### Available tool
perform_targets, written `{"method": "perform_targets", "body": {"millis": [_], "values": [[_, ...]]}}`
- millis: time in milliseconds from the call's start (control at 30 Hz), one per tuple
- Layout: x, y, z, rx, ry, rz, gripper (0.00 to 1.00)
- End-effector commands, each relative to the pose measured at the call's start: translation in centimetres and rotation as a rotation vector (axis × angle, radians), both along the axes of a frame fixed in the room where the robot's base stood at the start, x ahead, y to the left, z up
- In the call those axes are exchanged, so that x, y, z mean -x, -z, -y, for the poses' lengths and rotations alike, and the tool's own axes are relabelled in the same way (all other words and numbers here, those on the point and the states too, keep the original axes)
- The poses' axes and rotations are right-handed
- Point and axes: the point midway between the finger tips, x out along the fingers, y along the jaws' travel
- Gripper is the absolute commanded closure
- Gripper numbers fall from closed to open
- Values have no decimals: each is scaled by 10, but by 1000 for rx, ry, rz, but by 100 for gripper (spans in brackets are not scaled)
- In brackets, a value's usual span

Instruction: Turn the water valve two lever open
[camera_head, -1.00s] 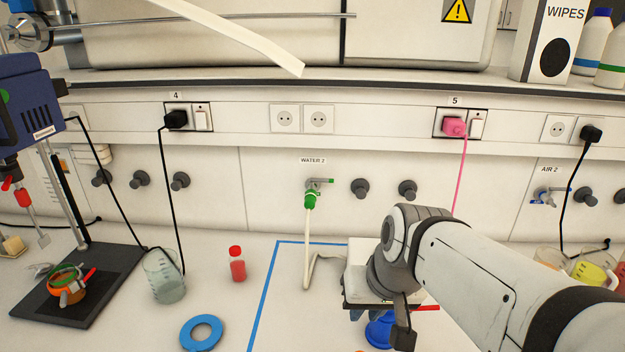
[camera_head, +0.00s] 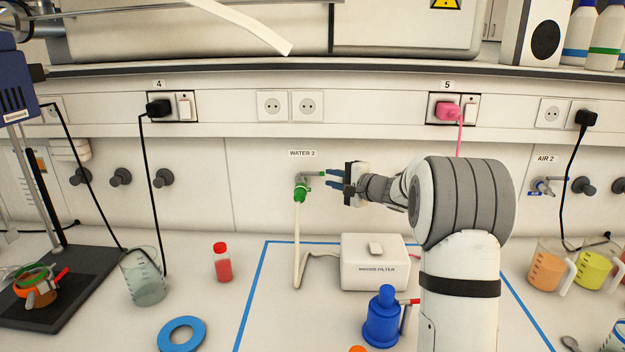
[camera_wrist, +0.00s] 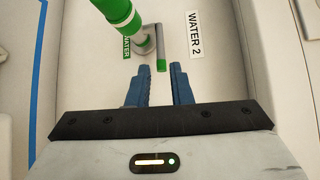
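The water valve two (camera_head: 302,184) is on the back wall under the WATER 2 label (camera_head: 302,154). It has a green hose fitting and a short lever with a green end (camera_head: 318,174) pointing right. In the wrist view the lever (camera_wrist: 160,55) has its green tip just ahead of and between the blue fingertips. My gripper (camera_head: 333,180) is right of the valve, its fingers pointing left at the lever. I cannot see any contact with the lever.
A pale hose runs from the valve down to the white water filter box (camera_head: 375,262). A blue bottle (camera_head: 383,318) stands in front of it inside the blue tape outline. A red-capped vial (camera_head: 222,262) and a beaker (camera_head: 145,276) stand left. Sockets (camera_head: 290,105) line the wall above.

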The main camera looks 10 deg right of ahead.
Motion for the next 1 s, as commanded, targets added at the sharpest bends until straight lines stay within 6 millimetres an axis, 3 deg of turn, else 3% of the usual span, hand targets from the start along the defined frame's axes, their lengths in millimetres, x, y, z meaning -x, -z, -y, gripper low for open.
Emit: {"method": "perform_targets", "body": {"millis": [500, 867, 1000], "values": [[-57, 8, -39, -3, 1, 1, 81], [-62, 10, -43, -2, -1, 1, 81], [-62, 10, -44, -2, -1, 1, 92]]}}
